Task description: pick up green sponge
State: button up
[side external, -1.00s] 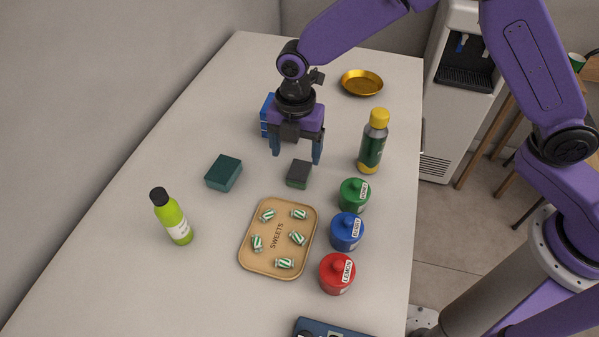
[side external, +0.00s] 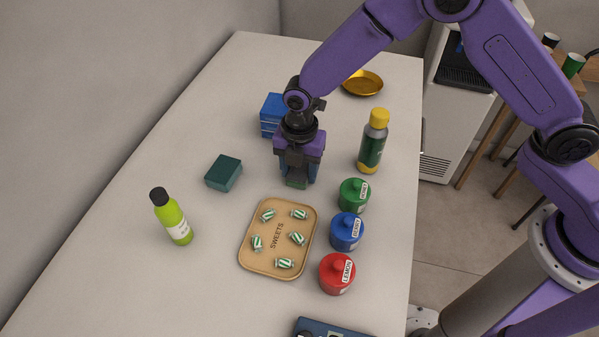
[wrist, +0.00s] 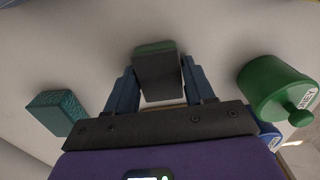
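The green sponge (side external: 296,183) is a small block with a dark grey layer and a green layer. It rests on the white counter, partly hidden by my gripper. My gripper (side external: 298,177) points down over it, with one blue finger on each side. In the wrist view, the sponge (wrist: 156,75) fills the space between the fingertips (wrist: 158,72), and both tips appear to touch its sides. My gripper looks shut on it.
A teal block (side external: 223,173) lies left. A sweets tray (side external: 249,262) is in front. Green (side external: 353,196), blue (side external: 346,232) and red (side external: 337,274) jars and a yellow-capped bottle (side external: 373,145) stand right. A blue box (side external: 271,115) is behind; a lime bottle (side external: 174,218) stands left.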

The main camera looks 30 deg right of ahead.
jog(key=c, duration=0.5)
